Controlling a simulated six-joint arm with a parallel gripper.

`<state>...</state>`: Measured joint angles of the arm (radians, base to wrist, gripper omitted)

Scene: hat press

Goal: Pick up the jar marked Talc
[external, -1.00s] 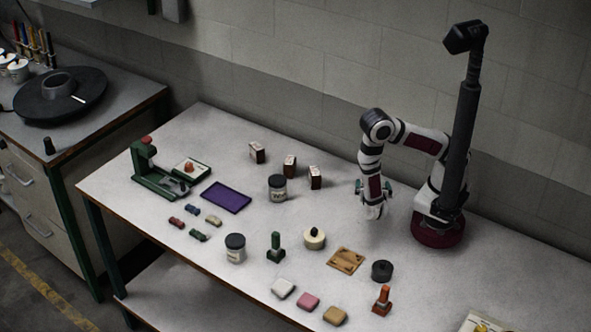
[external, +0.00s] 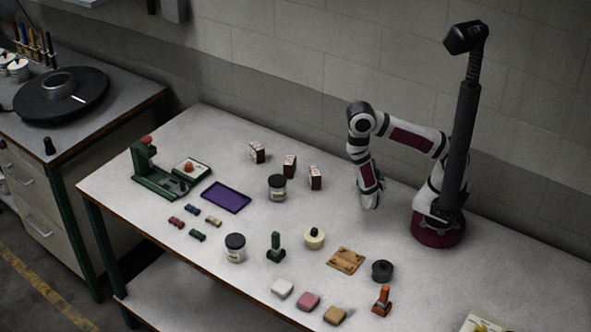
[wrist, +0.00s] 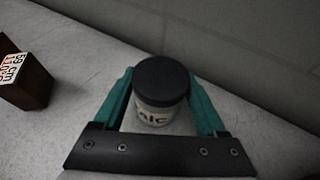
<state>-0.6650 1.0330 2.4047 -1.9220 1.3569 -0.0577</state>
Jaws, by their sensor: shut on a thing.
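The jar marked Talc (wrist: 158,115) stands between my gripper's green fingers in the wrist view. It is pale with a dark lid, and the end of its label shows, reading like "alc". My gripper (wrist: 160,82) is shut on the jar, one finger on each side. In the external view my gripper (external: 370,201) is at the back of the table, right of the small brown blocks, and my arm hides the jar there. I cannot tell whether the jar is off the table.
A brown block (external: 315,177) is left of my gripper, and it also shows in the wrist view (wrist: 28,84). Other dark-lidded jars stand at the middle (external: 277,188) and front (external: 235,248). The wall (external: 330,85) is close behind. A wooden plate (external: 346,260) lies in front.

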